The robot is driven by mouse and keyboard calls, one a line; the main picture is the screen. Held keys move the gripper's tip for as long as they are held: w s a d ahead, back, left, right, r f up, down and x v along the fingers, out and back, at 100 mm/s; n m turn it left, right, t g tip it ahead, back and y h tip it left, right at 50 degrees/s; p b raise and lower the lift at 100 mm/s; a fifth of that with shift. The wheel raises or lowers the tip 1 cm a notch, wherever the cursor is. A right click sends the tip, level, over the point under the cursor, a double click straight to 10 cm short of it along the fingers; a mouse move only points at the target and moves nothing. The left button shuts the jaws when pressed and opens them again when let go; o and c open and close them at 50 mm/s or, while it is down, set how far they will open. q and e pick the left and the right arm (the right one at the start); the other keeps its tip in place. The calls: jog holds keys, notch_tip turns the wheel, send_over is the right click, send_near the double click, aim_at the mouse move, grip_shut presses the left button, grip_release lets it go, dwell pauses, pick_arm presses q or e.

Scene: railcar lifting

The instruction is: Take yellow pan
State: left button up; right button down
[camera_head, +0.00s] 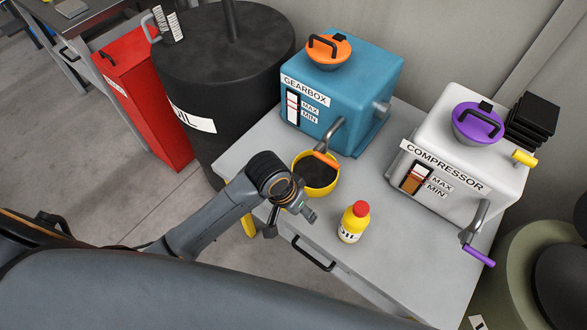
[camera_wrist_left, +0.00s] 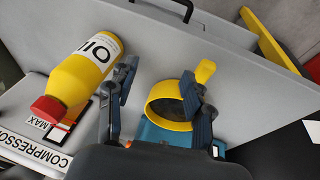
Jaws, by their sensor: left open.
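The yellow pan (camera_head: 318,178), round with a dark inside, stands on the grey table in front of the gearbox. In the left wrist view the pan (camera_wrist_left: 164,92) shows a short yellow handle (camera_wrist_left: 205,70). My left gripper (camera_head: 290,220) is open and empty at the table's front edge, on the near side of the pan. In the left wrist view the right finger of my left gripper (camera_wrist_left: 160,90) covers part of the pan's rim and the base of its handle; I cannot tell whether they touch. My right gripper is out of view.
A yellow oil bottle (camera_head: 353,222) with a red cap stands right of the pan. The blue gearbox (camera_head: 340,95), with its orange-handled crank (camera_head: 326,160) over the pan, and the white compressor (camera_head: 440,170) stand behind. A black barrel (camera_head: 225,75) stands left of the table (camera_head: 385,255).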

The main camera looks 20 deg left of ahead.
pick_arm(q)
jog(key=w+a+r+g+y, duration=0.25)
jog(key=w+a+r, duration=0.2)
jog(key=w, duration=0.25)
jog(key=shift+t, duration=0.25)
jog(key=f, duration=1.3)
jog(key=shift+s+d, duration=0.25)
jog(key=shift+r, duration=0.1)
grip_shut()
jog(key=shift+a, duration=0.15)
